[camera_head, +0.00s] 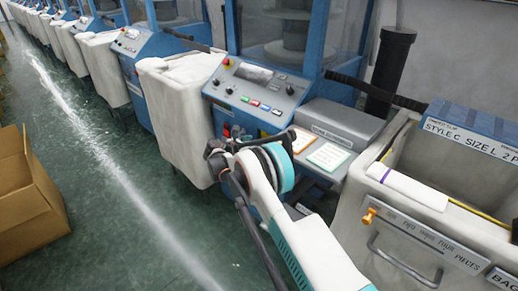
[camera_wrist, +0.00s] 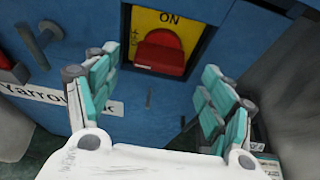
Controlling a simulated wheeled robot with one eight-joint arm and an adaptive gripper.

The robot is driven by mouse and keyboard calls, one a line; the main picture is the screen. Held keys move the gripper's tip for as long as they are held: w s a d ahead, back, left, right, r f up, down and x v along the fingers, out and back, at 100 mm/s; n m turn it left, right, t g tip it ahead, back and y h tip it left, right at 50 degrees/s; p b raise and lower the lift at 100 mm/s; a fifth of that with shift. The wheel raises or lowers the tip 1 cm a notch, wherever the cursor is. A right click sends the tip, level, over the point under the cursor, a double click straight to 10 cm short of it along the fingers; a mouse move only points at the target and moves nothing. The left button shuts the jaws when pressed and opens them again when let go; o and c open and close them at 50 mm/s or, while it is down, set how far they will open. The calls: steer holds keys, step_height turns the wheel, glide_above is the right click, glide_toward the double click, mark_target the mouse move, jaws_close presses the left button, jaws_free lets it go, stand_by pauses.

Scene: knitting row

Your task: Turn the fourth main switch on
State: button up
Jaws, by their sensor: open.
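In the wrist view a red switch handle (camera_wrist: 160,52) sits on a yellow plate (camera_wrist: 172,17) marked ON at its top, set in a dark-framed recess of a blue machine panel. The handle's lower part juts out as a block. My gripper (camera_wrist: 160,78) is open and empty, its teal-padded fingers to the left and right of the handle, apart from it. In the head view my gripper (camera_head: 216,158) is at the front of the nearest blue machine, below its control panel (camera_head: 256,88).
A white bin (camera_head: 177,110) stands left of my gripper. A large bin (camera_head: 375,215) with a handle and an orange knob is at the right. More blue machines (camera_head: 140,50) line up at the back left. A cardboard box (camera_head: 30,200) lies left; the green floor between is clear.

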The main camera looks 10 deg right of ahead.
steer(key=shift+b+x, duration=0.35)
steer(key=shift+x, duration=1.05)
steer(key=c, duration=1.1)
steer(key=shift+o, duration=0.2)
steer(key=shift+s+d+f+m+t+y, duration=0.2)
steer(key=shift+m+t, duration=1)
steer(key=shift+m, duration=1.05)
steer(key=shift+s+d+f+m+t+y, duration=0.1)
steer(key=shift+s+f+m+t+y, duration=0.15)
steer(key=shift+m+t, duration=1.45)
steer(key=shift+s+d+f+m+t+y, duration=0.25)
steer(key=shift+m+t, duration=0.45)
steer(key=shift+m, duration=2.05)
steer(key=shift+w+a, duration=0.1)
